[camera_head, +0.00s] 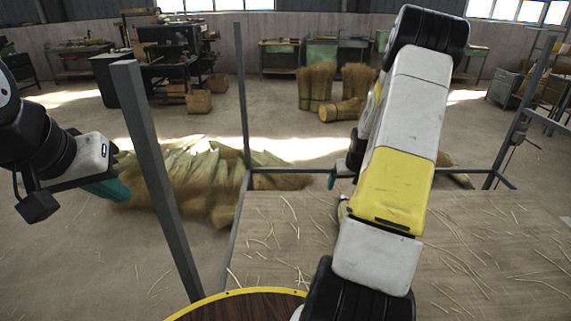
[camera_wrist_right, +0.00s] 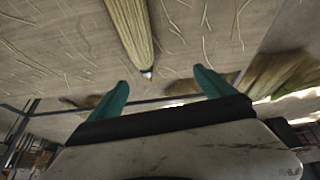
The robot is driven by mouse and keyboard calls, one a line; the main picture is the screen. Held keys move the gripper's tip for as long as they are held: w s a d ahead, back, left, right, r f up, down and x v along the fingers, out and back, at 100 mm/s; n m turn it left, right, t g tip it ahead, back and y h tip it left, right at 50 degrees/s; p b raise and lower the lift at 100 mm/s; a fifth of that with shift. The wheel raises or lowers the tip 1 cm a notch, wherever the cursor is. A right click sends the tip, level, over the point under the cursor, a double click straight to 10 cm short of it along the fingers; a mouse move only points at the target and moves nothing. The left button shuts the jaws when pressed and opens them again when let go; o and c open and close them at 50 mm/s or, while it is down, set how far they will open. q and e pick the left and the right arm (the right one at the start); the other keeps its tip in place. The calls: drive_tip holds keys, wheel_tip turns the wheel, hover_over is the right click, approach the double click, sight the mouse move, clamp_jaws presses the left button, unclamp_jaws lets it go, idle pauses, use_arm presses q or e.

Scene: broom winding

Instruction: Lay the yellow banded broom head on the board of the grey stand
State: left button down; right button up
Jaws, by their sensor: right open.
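The board (camera_head: 290,225) of the grey stand is strewn with loose straw, and grey posts (camera_head: 160,180) rise at its left. My right gripper (camera_wrist_right: 162,90) is open in the right wrist view, with two teal fingers spread and nothing between them. A tapered straw bundle (camera_wrist_right: 130,30) lies on the board beyond the fingertips, its narrow end towards the gripper. No yellow band shows on its visible part, so I cannot tell which broom head it is. In the head view my right arm hides it. My left gripper (camera_head: 103,190) hangs at the left; its opening cannot be made out.
A large straw heap (camera_head: 190,180) lies on the floor behind the left post. A round wooden top with a yellow rim (camera_head: 240,308) is at the bottom. The board's right part is clear except for straw.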

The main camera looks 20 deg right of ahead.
drive_tip(key=s+a+r+n, duration=0.1)
drive_tip(key=s+a+r, duration=0.2)
drive_tip(key=a+r, duration=0.6)
drive_tip(key=s+a+r, duration=0.3)
drive_tip(key=a+r, duration=0.4)
drive_tip(key=r, duration=0.5)
drive_tip(key=s+a+r+y, duration=0.1)
drive_tip(key=s+a+r, duration=0.1)
drive_tip(key=s+a, duration=0.3)
drive_tip(key=s+a+r+n+t+y, duration=0.1)
drive_tip(key=s+a+r, duration=0.2)
drive_tip(key=s, duration=0.5)
drive_tip(key=s+a+r+n+y, duration=0.1)
drive_tip(key=s+a+r, duration=0.2)
drive_tip(key=s+a, duration=0.3)
drive_tip(key=shift+s+a+r, duration=0.2)
drive_tip(key=shift+s+a, duration=0.1)
drive_tip(key=shift+s, duration=0.1)
